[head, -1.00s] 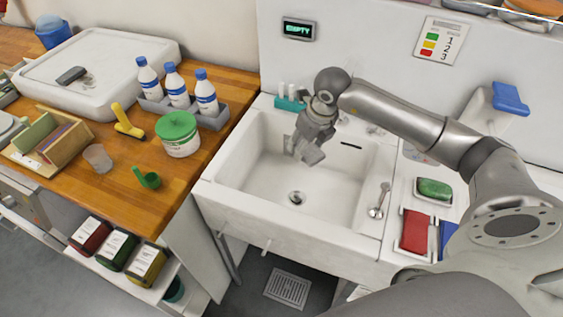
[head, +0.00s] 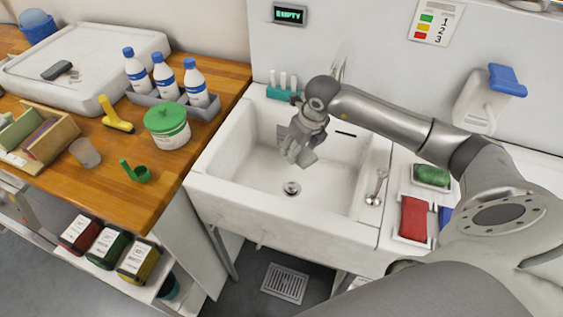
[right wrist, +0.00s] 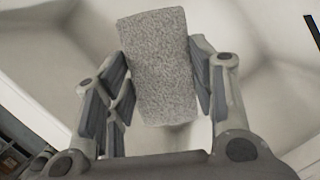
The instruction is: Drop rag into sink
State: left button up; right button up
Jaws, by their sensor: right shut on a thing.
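The grey speckled rag (right wrist: 158,65) is between the fingers of my right gripper (right wrist: 155,95) in the right wrist view, looking like a stiff block. In the head view my right gripper (head: 303,145) hangs over the white sink (head: 238,235), pointing down, with the rag (head: 304,158) at its tips. The gripper is shut on the rag. The rag is inside the basin's outline, above and behind the drain (head: 291,188); its exact height over the basin floor is hard to tell. My left gripper is not in view.
A tap (head: 340,68) stands behind my arm. Right of the sink are a green sponge (head: 431,175) and red cloth (head: 413,218). The basin looks empty.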

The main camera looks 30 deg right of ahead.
jog(key=o, duration=1.1)
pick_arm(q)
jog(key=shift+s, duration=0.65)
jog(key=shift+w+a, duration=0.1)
pick_arm(e)
jog(key=v, duration=0.5)
jog(key=shift+r, duration=0.2)
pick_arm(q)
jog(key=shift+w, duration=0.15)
pick_arm(e)
jog(key=s+d, duration=0.1)
jog(key=s, duration=1.1)
jog(key=shift+d+f, duration=0.2)
jog(key=shift+d, duration=0.15)
